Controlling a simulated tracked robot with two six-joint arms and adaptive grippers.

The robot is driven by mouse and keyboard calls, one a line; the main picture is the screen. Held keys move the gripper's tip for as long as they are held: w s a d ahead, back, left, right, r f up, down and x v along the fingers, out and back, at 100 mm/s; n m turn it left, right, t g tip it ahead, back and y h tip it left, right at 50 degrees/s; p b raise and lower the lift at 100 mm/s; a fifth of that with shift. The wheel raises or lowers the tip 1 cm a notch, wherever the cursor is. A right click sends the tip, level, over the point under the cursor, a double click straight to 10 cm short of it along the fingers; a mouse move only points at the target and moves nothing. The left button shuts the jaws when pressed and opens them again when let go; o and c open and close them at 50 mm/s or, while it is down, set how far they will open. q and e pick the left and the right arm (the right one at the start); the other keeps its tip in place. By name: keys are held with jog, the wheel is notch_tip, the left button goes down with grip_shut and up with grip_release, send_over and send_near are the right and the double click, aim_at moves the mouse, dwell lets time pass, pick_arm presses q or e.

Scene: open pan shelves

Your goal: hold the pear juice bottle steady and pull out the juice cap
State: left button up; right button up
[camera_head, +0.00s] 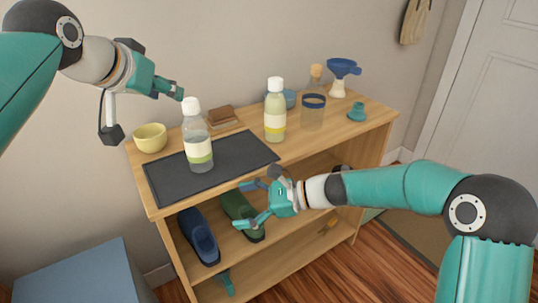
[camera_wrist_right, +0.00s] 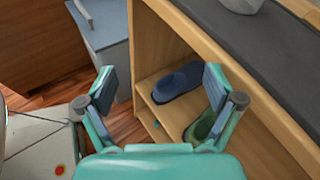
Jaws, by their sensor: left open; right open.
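Two white-capped bottles stand upright on the shelf top. A clear bottle (camera_head: 198,145) with a white and green label stands on the dark mat. A bottle of pale yellow-green liquid (camera_head: 275,112) with a yellow band stands to its right, behind the mat. I cannot tell for certain which is the pear juice. Both caps, the left one (camera_head: 191,105) and the right one (camera_head: 275,84), are on. My left gripper (camera_head: 147,113) is open and empty, left of the clear bottle. My right gripper (camera_head: 243,205) is open and empty, in front of the shelf, below its top; its fingers show in the wrist view (camera_wrist_right: 160,82).
The dark mat (camera_head: 240,147) covers the front left of the top. A yellow bowl (camera_head: 150,138), brown block (camera_head: 220,115), blue-rimmed jar (camera_head: 312,112), corked bottle (camera_head: 316,76), blue funnel (camera_head: 343,68) and teal piece (camera_head: 357,112) stand around. Blue (camera_head: 198,236) and green (camera_head: 240,212) shoes lie below.

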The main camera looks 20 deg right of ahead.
aim_at(198, 141)
jog(key=w+d+r+m+t+y, duration=0.2)
jog(key=w+d+r+m+t, duration=0.3)
jog(key=r, duration=0.5)
jog(key=shift+n+g, duration=0.4)
jog(key=x, duration=1.5)
jog(key=shift+w+a+r, duration=0.2)
jog(key=shift+w+r, duration=0.1)
jog(key=shift+w, duration=0.1)
jog(key=shift+c, duration=0.3)
jog(key=c, duration=1.2)
jog(key=shift+o, duration=0.2)
